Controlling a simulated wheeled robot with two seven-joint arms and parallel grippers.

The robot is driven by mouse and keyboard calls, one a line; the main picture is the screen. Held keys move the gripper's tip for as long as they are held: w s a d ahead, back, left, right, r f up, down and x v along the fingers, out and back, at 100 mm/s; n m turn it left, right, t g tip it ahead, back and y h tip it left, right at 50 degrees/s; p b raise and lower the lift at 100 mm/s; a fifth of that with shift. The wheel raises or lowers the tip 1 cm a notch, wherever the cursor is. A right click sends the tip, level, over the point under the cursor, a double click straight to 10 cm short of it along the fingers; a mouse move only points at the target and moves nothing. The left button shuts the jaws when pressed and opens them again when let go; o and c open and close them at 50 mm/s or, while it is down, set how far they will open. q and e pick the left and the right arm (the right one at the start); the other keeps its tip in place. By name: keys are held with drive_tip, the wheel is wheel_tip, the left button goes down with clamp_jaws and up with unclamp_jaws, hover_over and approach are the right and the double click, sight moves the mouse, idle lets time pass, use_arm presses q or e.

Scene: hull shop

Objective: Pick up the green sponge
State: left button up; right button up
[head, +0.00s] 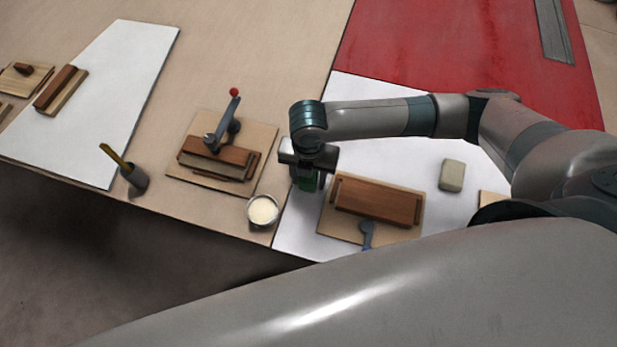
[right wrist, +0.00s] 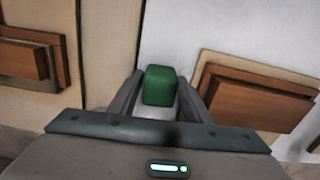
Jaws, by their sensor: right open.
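The green sponge (right wrist: 160,86) is a small green block standing on the white sheet. I cannot tell whether the fingers touch the sponge. My left gripper is not in view.
A wooden block on a board (head: 378,203) stands close right of the gripper. A clamped block (head: 218,160) and a bowl of cream-coloured stuff (head: 263,210) stand to the left. A beige block (head: 452,175) lies further right. The table's front edge is near.

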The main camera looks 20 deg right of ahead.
drive_tip(key=c, duration=0.8)
drive_tip(key=shift+r, duration=0.15)
drive_tip(key=shift+r, duration=0.25)
wheel_tip(320, 180, up, 3)
drive_tip(key=shift+w+r+b, duration=0.1)
drive_tip(key=shift+r+b, duration=0.05)
drive_tip(key=shift+b, duration=0.55)
drive_tip(key=s+d+r, duration=0.2)
drive_tip(key=s, duration=0.1)
drive_tip(key=s+d+r+b, duration=0.1)
drive_tip(key=s+d+r, duration=0.1)
drive_tip(key=s+d, duration=0.1)
drive_tip(key=s+d+r+b, duration=0.1)
drive_tip(key=s+d+r, duration=0.1)
drive_tip(key=s+r, duration=0.1)
drive_tip(key=shift+d, duration=0.3)
